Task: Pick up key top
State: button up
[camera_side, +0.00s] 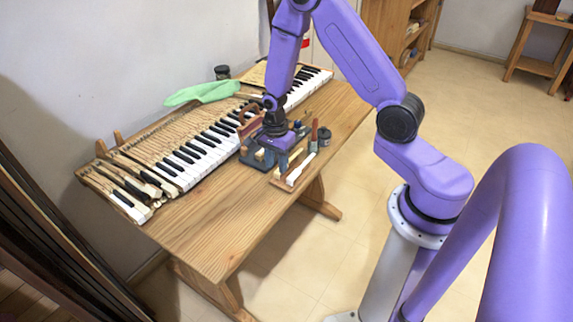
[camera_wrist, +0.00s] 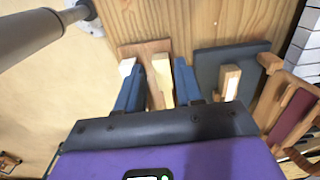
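My gripper (camera_wrist: 158,68) points down over the wooden table, its two blue fingers apart. A cream-coloured strip, seemingly a key top (camera_wrist: 162,80), lies between the fingers on a small wooden tray (camera_wrist: 143,48); I see gaps beside it and cannot tell whether either finger touches it. The white strip (camera_side: 300,170) shows on the tray there.
A dark blue-grey block (camera_wrist: 232,62) with a wooden piece on it is right of the fingers. A wooden clamp-like frame (camera_wrist: 290,110) stands farther right. The piano keyboard (camera_side: 205,148) lies behind, with a green cloth (camera_side: 203,92). A brush (camera_side: 314,135) and dark jar (camera_side: 324,137) stand nearby.

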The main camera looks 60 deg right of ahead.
aim_at(277, 173)
jog(key=shift+f, duration=1.8)
grip_shut()
jog(key=shift+r, duration=0.1)
